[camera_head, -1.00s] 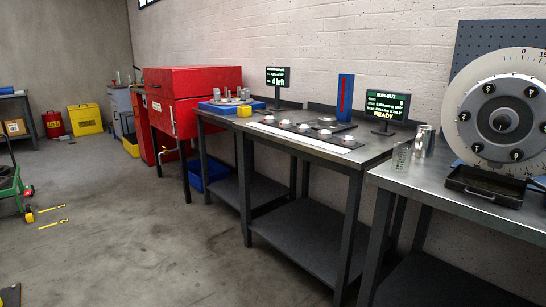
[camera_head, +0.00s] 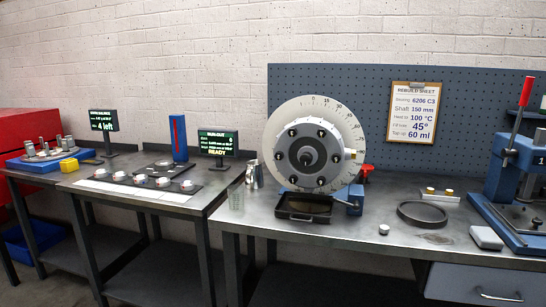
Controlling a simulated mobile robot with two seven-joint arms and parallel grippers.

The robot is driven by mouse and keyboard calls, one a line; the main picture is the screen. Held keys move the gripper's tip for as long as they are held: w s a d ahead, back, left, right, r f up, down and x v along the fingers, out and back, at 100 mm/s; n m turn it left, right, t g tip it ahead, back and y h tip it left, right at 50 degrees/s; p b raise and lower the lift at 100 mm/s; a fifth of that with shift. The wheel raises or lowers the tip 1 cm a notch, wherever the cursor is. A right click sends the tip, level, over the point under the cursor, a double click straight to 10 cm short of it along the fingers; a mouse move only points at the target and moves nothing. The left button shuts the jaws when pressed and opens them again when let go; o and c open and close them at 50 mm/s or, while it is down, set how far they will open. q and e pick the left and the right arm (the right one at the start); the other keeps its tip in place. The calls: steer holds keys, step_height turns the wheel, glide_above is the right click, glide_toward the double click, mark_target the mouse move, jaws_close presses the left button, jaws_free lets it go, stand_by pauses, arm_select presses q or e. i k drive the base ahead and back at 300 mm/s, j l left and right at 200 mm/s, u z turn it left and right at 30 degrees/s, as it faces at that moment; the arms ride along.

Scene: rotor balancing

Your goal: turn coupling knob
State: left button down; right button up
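Neither of my grippers is in view.
A dark ring (camera_head: 422,213) and a blue press with a red lever (camera_head: 512,165) stand right. The bench front is mostly clear.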

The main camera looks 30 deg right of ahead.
mark_target(306, 158)
steer(key=z, duration=1.35)
